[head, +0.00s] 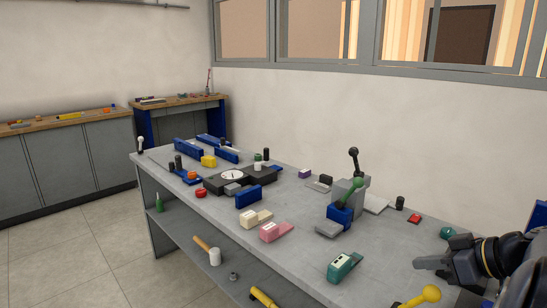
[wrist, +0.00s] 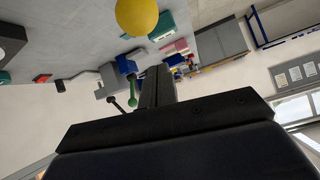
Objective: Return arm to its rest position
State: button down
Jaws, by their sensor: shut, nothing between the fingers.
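My gripper (head: 432,263) is at the right of the head view, over the right end of the grey workbench (head: 300,262). Its fingers are together with nothing between them and point left. In the wrist view my gripper (wrist: 152,88) shows as a dark closed pair of fingers in the middle. A yellow ball knob (head: 431,293) is just below my gripper in the head view. The same yellow knob (wrist: 137,16) is large at the top of the wrist view. My dark arm links fill the lower right corner of the head view.
A teal block (head: 342,267) lies left of my gripper. A green-handled lever on a blue base (head: 341,214) stands farther back. A green knob (head: 447,232) and a blue part are close behind my gripper. Several small blocks cover the bench. The floor (head: 70,265) at left is clear.

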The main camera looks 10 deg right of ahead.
aim_at(435, 286)
jog(key=shift+s+d+f+b, duration=0.2)
jog(key=shift+s+d+f, duration=0.05)
jog(key=shift+s+f, duration=0.3)
jog(key=shift+s+d+f+b, duration=0.25)
jog(key=shift+s+f, duration=0.2)
jog(key=shift+f, duration=0.2)
jog(key=shift+s+p, duration=0.25)
jog(key=shift+p, duration=0.15)
jog(key=shift+w+a+r+p, duration=0.45)
jog(key=shift+w+p, duration=0.1)
jog(key=shift+p, duration=0.4)
jog(key=shift+w+a+r+p, duration=0.15)
jog(key=shift+w+a+p, duration=0.3)
jog(key=shift+p, duration=0.4)
jog(key=w+a+f+g+h+p, duration=0.2)
jog(key=w+a+g+h+p, duration=0.4)
jog(key=p, duration=1.2)
jog(key=shift+w+a+f+g, duration=0.35)
jog(key=shift+w+g, duration=0.65)
jog(key=shift+w, duration=0.45)
jog(key=shift+s, duration=0.1)
